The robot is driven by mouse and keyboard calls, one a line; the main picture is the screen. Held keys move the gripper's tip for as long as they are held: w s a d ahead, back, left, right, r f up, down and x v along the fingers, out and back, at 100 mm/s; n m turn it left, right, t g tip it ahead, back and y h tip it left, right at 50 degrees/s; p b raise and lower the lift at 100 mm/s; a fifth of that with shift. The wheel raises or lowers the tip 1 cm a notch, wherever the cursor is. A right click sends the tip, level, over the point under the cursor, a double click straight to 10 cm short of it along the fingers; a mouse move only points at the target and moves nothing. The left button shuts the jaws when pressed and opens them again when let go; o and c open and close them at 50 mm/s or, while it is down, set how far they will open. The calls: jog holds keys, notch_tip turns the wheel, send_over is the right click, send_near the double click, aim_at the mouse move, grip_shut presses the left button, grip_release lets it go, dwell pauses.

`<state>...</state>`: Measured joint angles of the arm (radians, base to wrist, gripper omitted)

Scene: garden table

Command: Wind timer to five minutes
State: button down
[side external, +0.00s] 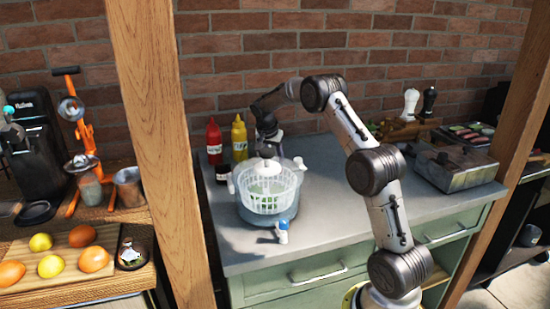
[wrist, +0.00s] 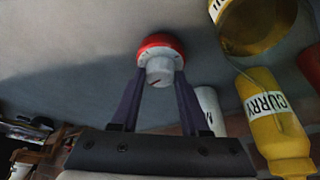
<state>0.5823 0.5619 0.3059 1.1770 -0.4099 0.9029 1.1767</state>
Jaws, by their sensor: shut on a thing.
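The timer (wrist: 160,40) shows in the wrist view, with a red body and a pale dial face around a white knob (wrist: 160,70). My gripper (wrist: 162,80) has its two dark fingers on either side of the knob and is shut on it. The dial marks are too small to read. In the side external view the end of my arm (side external: 267,140) reaches down behind the salad spinner. The timer and my fingertips cannot be made out there.
The salad spinner (side external: 268,190) with a white basket stands in front of my gripper on the grey counter (side external: 330,190). Red (side external: 214,140) and yellow (side external: 239,138) sauce bottles stand close to its left. The yellow CURRY bottle also shows in the wrist view (wrist: 262,90).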

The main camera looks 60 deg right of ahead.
dwell(0.3)
jog(key=shift+c, duration=2)
grip_release()
jog(key=v, duration=1.4)
jog(key=shift+w, duration=0.1)
jog(key=shift+f, duration=0.1)
